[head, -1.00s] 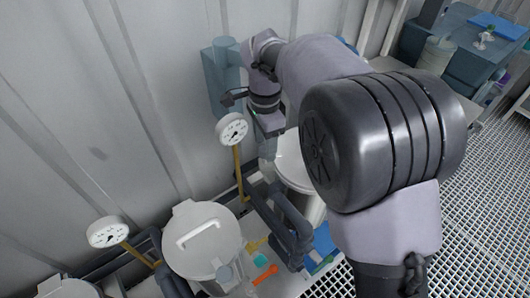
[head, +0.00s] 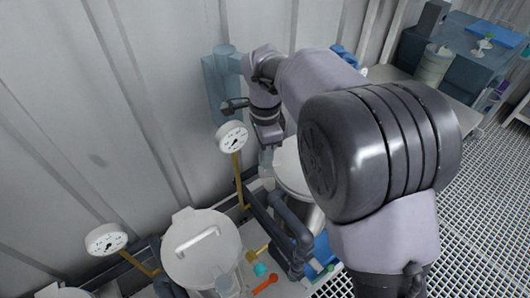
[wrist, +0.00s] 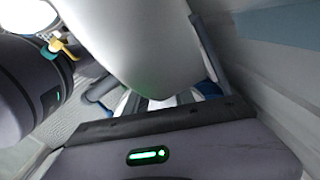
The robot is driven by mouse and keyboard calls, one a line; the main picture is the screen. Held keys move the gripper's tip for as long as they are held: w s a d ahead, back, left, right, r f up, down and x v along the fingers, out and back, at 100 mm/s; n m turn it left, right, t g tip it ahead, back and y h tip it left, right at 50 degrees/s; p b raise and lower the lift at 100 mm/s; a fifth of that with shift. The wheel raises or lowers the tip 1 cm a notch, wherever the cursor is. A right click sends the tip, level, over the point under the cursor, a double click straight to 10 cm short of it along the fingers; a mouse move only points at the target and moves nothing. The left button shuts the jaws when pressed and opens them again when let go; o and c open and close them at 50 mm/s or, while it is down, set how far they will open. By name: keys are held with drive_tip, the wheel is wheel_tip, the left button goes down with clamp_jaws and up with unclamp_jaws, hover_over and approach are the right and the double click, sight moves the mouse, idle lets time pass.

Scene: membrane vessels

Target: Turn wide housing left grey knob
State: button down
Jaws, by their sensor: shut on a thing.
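My gripper (head: 268,153) points down beside a white round vessel (head: 290,170), which I take to be the wide housing; my arm covers much of it. In the wrist view, the vessel's smooth white side (wrist: 140,45) fills the middle, right in front of my gripper (wrist: 160,95). The jaws are shut on a small grey thing (wrist: 170,100) low between the fingers. It appears to be the grey knob, but it is mostly hidden and its angle cannot be told.
A pressure gauge (head: 232,136) on a yellow stem stands just left of my gripper. A lidded white vessel (head: 202,248) is at the lower left, with a second gauge (head: 106,240). Grey pipes (head: 285,228) run between the vessels. The ribbed wall (head: 90,110) is close behind.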

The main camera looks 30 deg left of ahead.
drive_tip(key=c, duration=1.1)
unclamp_jaws()
drive_tip(key=shift+o, duration=0.2)
wheel_tip(320, 180, up, 17)
drive_tip(key=p, duration=0.7)
drive_tip(key=shift+r+p, duration=0.2)
drive_tip(key=shift+p, duration=0.1)
